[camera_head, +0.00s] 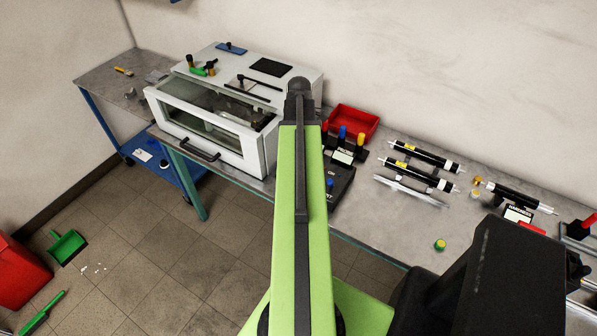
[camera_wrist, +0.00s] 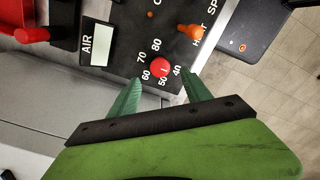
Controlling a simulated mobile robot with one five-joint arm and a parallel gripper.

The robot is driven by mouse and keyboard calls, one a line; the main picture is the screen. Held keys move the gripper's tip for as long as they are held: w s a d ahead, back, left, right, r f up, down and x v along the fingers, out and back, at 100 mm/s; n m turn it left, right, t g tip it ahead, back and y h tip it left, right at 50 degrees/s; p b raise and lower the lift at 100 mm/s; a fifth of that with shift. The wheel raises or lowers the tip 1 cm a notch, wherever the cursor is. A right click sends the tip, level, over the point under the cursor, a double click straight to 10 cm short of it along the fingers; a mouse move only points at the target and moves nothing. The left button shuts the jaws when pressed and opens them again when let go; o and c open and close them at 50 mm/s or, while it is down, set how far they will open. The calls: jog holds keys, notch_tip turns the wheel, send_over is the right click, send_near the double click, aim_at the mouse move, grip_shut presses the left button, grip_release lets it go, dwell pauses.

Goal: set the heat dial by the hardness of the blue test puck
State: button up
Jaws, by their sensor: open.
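In the wrist view my gripper (camera_wrist: 161,77) is open, its two green fingers on either side of a round red dial (camera_wrist: 159,67). The fingertips are close to the dial; I cannot tell whether they touch it. Numbers from 40 to 80 ring the dial on a black panel (camera_wrist: 122,57). The dial's pointer setting is too small to read surely. An orange knob (camera_wrist: 189,31) sits by the word HEAT. In the head view a tester labelled HARDNESS (camera_head: 518,213) stands at the right. I cannot make out the blue test puck. My arm hides my gripper there.
A white glass-fronted oven (camera_head: 215,150) stands left of my arm. A red bin (camera_head: 352,120) is behind the controls. Black cylinders (camera_head: 422,154) and a green-yellow round piece (camera_head: 440,245) lie on the grey bench (camera_head: 385,225). An AIR display (camera_wrist: 100,45) is near the dial.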

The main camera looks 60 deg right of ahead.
notch_tip(320, 180, down, 6)
jog(key=b, duration=0.4)
jog(key=shift+f+b, duration=0.15)
jog(key=shift+b, duration=0.15)
grip_shut()
